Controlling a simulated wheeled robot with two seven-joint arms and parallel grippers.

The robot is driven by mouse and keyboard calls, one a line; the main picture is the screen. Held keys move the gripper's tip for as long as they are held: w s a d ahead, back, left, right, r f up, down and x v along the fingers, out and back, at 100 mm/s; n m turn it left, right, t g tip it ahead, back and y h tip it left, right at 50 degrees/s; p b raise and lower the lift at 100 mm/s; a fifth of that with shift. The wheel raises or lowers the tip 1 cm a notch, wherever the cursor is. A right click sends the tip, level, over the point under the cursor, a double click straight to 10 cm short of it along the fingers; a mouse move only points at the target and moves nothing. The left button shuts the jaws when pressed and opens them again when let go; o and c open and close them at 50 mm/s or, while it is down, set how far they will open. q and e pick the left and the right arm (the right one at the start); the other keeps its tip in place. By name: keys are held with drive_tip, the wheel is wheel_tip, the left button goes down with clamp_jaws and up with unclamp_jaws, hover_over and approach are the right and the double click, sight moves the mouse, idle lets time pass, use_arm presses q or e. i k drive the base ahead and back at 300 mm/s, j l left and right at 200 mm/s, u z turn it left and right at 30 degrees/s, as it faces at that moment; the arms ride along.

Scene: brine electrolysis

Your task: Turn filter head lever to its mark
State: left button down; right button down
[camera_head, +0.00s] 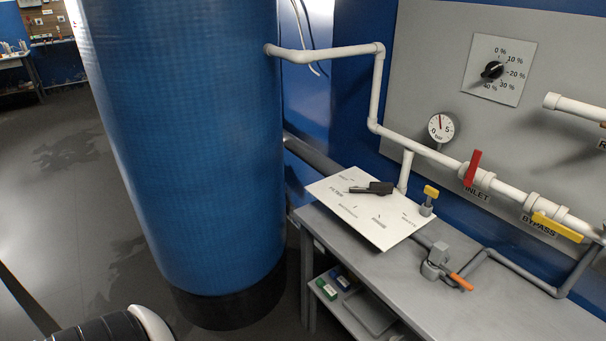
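The filter head lever is a black handle (376,188) lying across a tilted white plate (385,235) at the middle right. Its wide end is at the right and its narrow end points left. The plate carries small printed labels around the lever; I read "FILTER" at its left, and the others are too small to read surely. Short tick marks lie below the lever, and the lever lies apart from them. Neither of my grippers is in view; only a black and white part, probably of my own arm, shows at the bottom left.
A tall blue tank (185,150) stands left of the plate. A grey bench (470,315) lies under it.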

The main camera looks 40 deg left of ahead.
sight(381, 188)
drive_tip(key=u, duration=0.95)
drive_tip(key=z, duration=0.45)
drive_tip(key=i+j+z, duration=0.1)
drive_tip(key=j+z, duration=0.25)
drive_tip(key=i+j+z, duration=0.1)
drive_tip(key=j+z, duration=0.45)
drive_tip(key=z, duration=0.2)
